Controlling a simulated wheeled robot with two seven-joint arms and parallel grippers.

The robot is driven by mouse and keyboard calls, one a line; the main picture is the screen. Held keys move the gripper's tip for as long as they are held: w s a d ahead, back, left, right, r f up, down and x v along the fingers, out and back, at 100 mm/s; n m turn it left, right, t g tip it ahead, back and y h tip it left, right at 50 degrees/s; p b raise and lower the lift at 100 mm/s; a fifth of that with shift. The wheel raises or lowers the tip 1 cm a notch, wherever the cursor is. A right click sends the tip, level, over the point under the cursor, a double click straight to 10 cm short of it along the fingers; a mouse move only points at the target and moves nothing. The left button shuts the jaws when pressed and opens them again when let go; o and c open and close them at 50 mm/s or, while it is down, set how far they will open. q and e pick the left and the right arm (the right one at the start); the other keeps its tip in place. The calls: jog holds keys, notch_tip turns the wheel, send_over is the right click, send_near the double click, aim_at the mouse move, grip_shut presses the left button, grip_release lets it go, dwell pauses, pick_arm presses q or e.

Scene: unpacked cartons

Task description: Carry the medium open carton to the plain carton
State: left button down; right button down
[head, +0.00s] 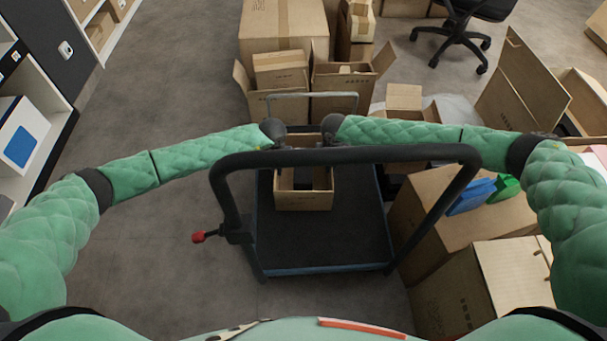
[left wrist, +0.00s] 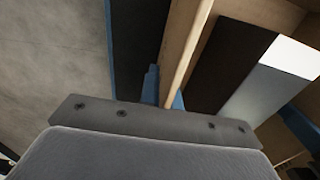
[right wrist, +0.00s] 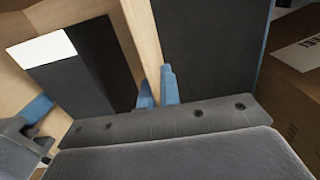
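The medium open carton (head: 303,201) is at the cart's platform, beyond the black handle, with dark and white contents inside. I cannot tell whether it rests on the platform or hangs just above it. My left gripper (left wrist: 165,95) has its blue fingers on both sides of the carton's left wall, close against it. My right gripper (right wrist: 156,92) pinches the right wall in the same way. In the head view the handle hides most of both grippers. Several closed cartons are in view, including a large one (head: 283,22) at the back; I cannot tell which is the plain carton.
The cart platform (head: 320,240) is bare in front of the carton. The black handle (head: 345,154) arches between me and it. Cartons crowd the back and the right, including one with blue and green items (head: 432,205). Grey floor (head: 150,230) is free on the left.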

pick_arm(q)
jog(key=shift+r, duration=0.2)
pick_arm(e)
jog(key=shift+r, duration=0.2)
